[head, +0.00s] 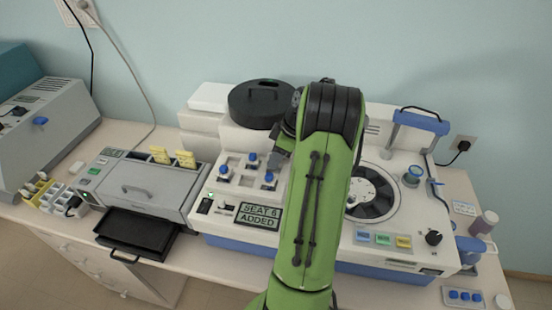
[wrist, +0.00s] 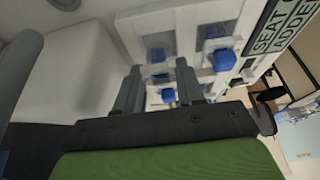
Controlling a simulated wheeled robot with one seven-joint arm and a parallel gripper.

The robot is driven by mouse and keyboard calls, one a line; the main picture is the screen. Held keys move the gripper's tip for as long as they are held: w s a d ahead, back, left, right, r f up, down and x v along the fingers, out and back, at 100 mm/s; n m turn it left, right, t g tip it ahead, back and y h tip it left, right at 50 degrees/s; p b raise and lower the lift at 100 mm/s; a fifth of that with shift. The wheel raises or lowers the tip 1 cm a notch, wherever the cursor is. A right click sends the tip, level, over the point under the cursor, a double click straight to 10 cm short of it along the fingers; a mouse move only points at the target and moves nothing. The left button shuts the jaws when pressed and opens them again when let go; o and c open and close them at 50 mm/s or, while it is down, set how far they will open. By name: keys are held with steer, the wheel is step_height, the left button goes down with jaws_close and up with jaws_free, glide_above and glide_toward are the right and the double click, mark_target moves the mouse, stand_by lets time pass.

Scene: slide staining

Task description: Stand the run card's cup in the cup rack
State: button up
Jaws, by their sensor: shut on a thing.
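My gripper (wrist: 160,88) is low over the white block with square recesses (head: 238,161), left of the green arm. In the head view my gripper (head: 277,153) is dark and partly hidden behind the arm. In the wrist view its two fingers stand apart, with a small blue-topped piece (wrist: 168,95), probably a cup, between them; its lower part is hidden. Other blue-topped pieces stand in the recesses, one at the left (head: 225,170) and one at the front right (head: 269,177). I cannot tell for sure which part is the cup rack.
A display (head: 259,215) on the machine reads "SEAT 6 ADDED". A round dark carousel (head: 376,210) lies right of my arm. A black drawer (head: 138,231) stands out at the left. A small blue tray (head: 465,296) and a purple-capped jar (head: 485,223) are at the right.

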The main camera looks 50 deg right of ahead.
steer(key=shift+f, duration=0.5)
steer(key=shift+s+a+r, duration=0.1)
steer(key=shift+s, duration=0.05)
steer(key=shift+f+b, duration=0.4)
steer(key=shift+f, duration=0.05)
steer(key=o, duration=1)
steer(key=shift+o, duration=0.2)
steer(key=shift+r, duration=0.15)
